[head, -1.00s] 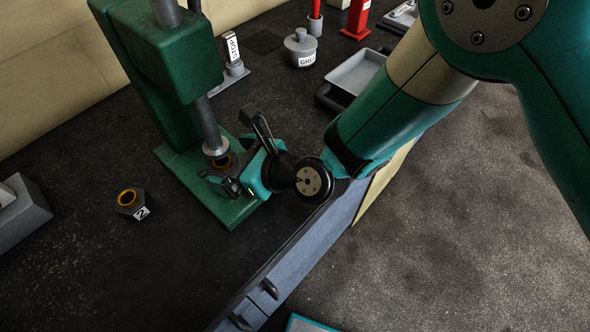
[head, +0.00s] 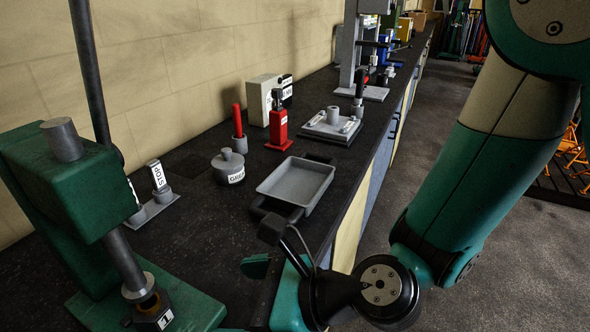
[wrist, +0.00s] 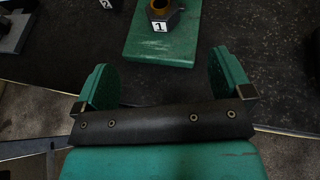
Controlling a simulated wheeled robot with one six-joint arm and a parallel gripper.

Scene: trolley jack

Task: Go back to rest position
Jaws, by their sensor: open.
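My gripper (wrist: 162,78) is open and empty, its two green fingers spread wide in the wrist view. In the head view my gripper (head: 270,267) is at the lower middle, partly cut off by the bottom edge, near the bench's front edge. The part marked 1 (head: 153,312) sits on the green base of the press, under its ram. It also shows in the wrist view (wrist: 163,17), beyond the fingers and apart from them.
The green press (head: 70,180) stands at the left.

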